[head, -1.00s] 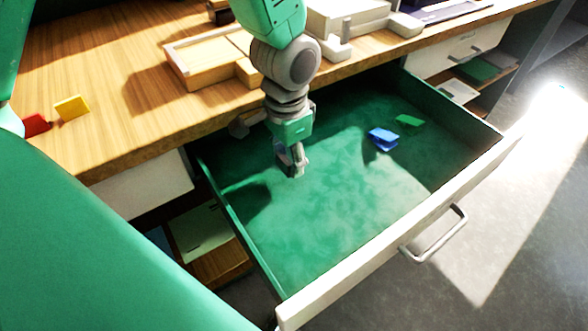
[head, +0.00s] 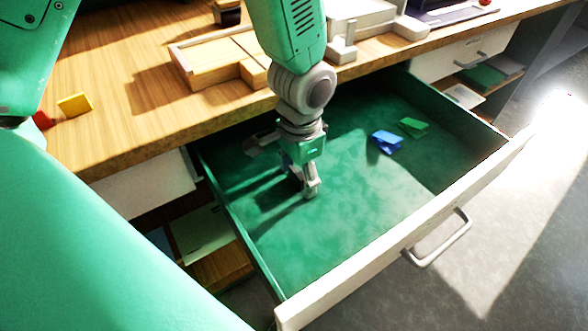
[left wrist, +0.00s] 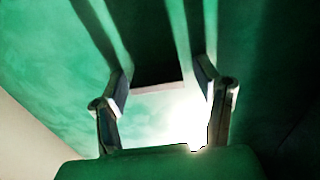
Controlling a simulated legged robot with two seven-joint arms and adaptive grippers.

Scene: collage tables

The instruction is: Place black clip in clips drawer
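My left gripper (head: 310,188) points down inside the open drawer, low over its green lining (head: 340,225). In the left wrist view, the two fingers of my left gripper (left wrist: 163,95) stand apart with bright green lining beyond them. A dark patch lies between and beyond the fingers there; I cannot tell whether it is the black clip or shadow. I make out no black clip for certain in either view. A blue clip (head: 387,141) and a green clip (head: 413,127) lie on the drawer floor to the right of the gripper. My right gripper is not in view.
The drawer's white front (head: 400,235) has a metal handle (head: 440,238). The wooden desk (head: 110,120) behind carries a wooden tray (head: 215,58), a yellow piece (head: 75,105) and a red piece (head: 42,120). The drawer's front right floor is clear.

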